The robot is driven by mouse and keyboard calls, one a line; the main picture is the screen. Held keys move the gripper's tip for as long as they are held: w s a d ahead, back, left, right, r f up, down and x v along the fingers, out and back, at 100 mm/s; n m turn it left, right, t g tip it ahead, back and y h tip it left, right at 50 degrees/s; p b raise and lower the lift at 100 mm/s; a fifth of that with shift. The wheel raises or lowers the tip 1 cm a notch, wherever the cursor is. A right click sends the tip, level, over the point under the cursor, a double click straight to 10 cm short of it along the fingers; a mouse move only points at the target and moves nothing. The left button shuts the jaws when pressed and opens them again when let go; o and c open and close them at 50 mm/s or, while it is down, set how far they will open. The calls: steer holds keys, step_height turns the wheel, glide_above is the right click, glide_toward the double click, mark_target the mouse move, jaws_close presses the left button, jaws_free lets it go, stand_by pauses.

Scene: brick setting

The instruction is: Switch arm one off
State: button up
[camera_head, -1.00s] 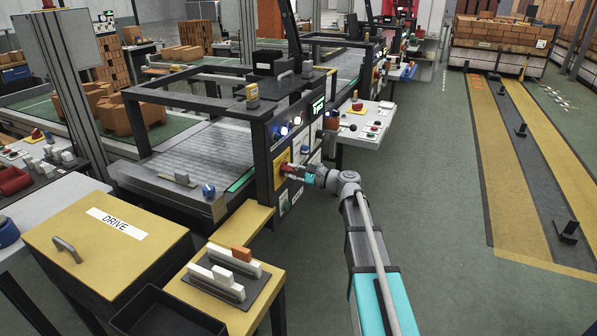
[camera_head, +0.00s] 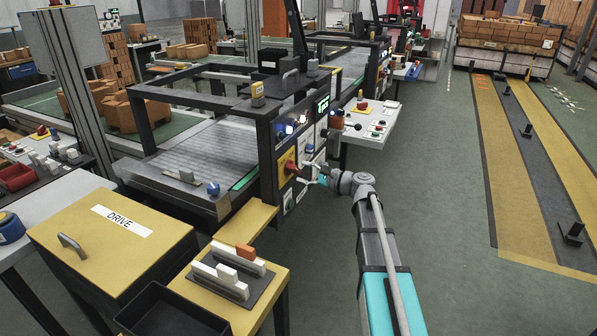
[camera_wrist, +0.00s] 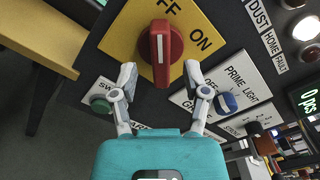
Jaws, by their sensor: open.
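The red rotary knob (camera_wrist: 160,52) sits on a yellow plate (camera_wrist: 122,38) lettered OFF and ON. Its handle is upright in the wrist view, with its white mark towards the OFF lettering, which the top edge partly cuts off. In the head view the red knob (camera_head: 290,167) is on the near machine's dark side panel. My gripper (camera_wrist: 160,74) is open and empty, its fingertips on either side of the knob's lower end with gaps between. In the head view my gripper (camera_head: 309,175) is just right of the knob, apart from it.
A blue PRIME LIGHT knob (camera_wrist: 227,102) is close to my right finger, and a green button (camera_wrist: 101,104) is beside my left finger. A yellow bench (camera_head: 232,310) and DRIVE box (camera_head: 85,240) stand at the left. Green floor (camera_head: 450,200) is free at the right.

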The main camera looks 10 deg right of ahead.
steer(key=v, duration=0.9)
steer(key=shift+a, duration=0.1)
steer(key=s+a+f+n+g+h, duration=0.4)
steer(key=s+a+f+n, duration=0.1)
steer(key=s+f, duration=0.25)
steer(key=s+a+f+n+g+h, duration=0.4)
steer(key=s+a+f+n, duration=0.15)
steer(key=f, duration=0.25)
steer(key=s+d+f+n+g+h, duration=0.3)
steer(key=s+n+h, duration=0.35)
steer(key=s, duration=0.25)
step_height(320, 180, up, 18)
steer(key=m+p, duration=0.1)
steer(key=p, duration=1.7)
steer(key=shift+d+r, duration=0.15)
steer(key=shift+r, duration=0.05)
steer(key=shift+w, duration=0.1)
